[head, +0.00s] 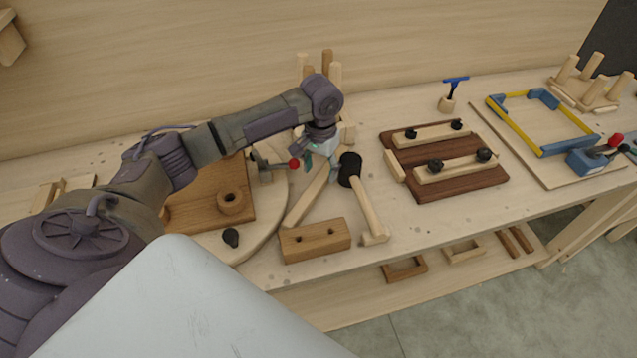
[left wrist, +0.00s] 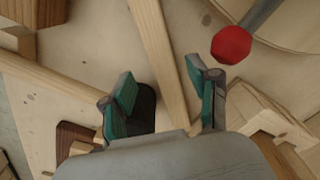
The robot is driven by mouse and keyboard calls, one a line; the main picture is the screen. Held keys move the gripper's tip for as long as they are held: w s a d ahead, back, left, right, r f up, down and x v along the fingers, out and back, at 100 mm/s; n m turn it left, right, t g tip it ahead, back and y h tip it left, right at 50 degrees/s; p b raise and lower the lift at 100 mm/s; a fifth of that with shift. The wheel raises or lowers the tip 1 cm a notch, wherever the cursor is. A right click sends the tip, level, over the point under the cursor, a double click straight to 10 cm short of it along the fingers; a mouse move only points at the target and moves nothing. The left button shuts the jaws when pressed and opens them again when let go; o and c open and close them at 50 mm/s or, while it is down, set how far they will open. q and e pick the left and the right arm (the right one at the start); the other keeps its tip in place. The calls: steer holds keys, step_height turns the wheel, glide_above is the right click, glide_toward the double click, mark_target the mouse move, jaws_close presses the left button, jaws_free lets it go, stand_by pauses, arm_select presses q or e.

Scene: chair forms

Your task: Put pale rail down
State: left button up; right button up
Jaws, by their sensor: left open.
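A pale rail (head: 308,196) lies slanted on the bench, between the round pale board and the mallet. Its far end is hidden under my left gripper (head: 321,158). In the left wrist view the pale rail (left wrist: 160,45) runs between the two green-padded fingers of my left gripper (left wrist: 161,79), with a gap on each side. The fingers are open and not closed on it. My right gripper is not in view.
A mallet (head: 366,204) lies just right of the rail. A red-knobbed clamp (head: 267,171) stands left of it; its red knob (left wrist: 231,45) is near the right finger. Dark boards (head: 440,185) with clamped pale strips lie further right.

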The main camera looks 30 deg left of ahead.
mark_target(319, 180)
arm_select(q)
steer(key=shift+s+a+f+p, duration=0.15)
steer(key=shift+f+p, duration=0.4)
steer(key=shift+f, duration=1.75)
jaws_close()
